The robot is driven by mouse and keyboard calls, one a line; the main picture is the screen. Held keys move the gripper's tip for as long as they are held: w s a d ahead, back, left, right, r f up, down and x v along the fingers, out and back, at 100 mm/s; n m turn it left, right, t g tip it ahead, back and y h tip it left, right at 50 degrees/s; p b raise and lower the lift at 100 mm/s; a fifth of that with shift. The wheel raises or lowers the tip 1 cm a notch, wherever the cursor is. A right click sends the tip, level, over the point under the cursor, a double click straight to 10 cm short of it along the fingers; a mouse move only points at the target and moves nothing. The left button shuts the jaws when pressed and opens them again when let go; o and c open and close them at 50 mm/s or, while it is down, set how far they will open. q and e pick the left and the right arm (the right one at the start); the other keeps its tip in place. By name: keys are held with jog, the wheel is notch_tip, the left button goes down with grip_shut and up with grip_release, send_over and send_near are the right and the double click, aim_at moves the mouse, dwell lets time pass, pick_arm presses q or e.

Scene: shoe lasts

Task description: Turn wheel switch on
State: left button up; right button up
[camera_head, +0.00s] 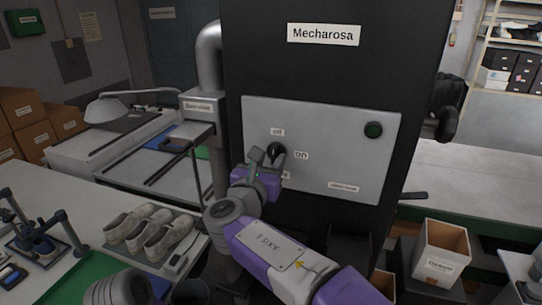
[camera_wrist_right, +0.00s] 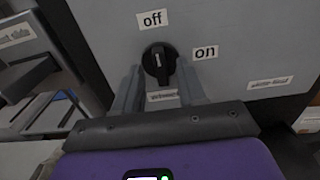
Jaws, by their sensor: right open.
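The black wheel switch (camera_head: 277,150) is on the light grey panel (camera_head: 350,120) of the tall black machine marked Mecharosa. In the right wrist view the knob (camera_wrist_right: 160,62) has a white line that looks about upright, towards the "off" label (camera_wrist_right: 152,19). The "on" label (camera_wrist_right: 205,52) is to its right, and a third label below is partly hidden. My right gripper (camera_head: 266,157) is open in front of the panel. In the right wrist view its fingers (camera_wrist_right: 159,82) stand either side of the knob's lower part; I cannot tell whether they touch it. My left gripper is not in view.
A dark green round button (camera_head: 373,130) is at the panel's upper right. A grey pipe (camera_head: 208,60) runs along the machine's left side. Pale shoes (camera_head: 165,232) stand on the left table. An open box (camera_head: 441,250) is at the lower right.

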jog(key=shift+w+d, duration=0.2)
jog(key=shift+w, duration=0.3)
grip_shut()
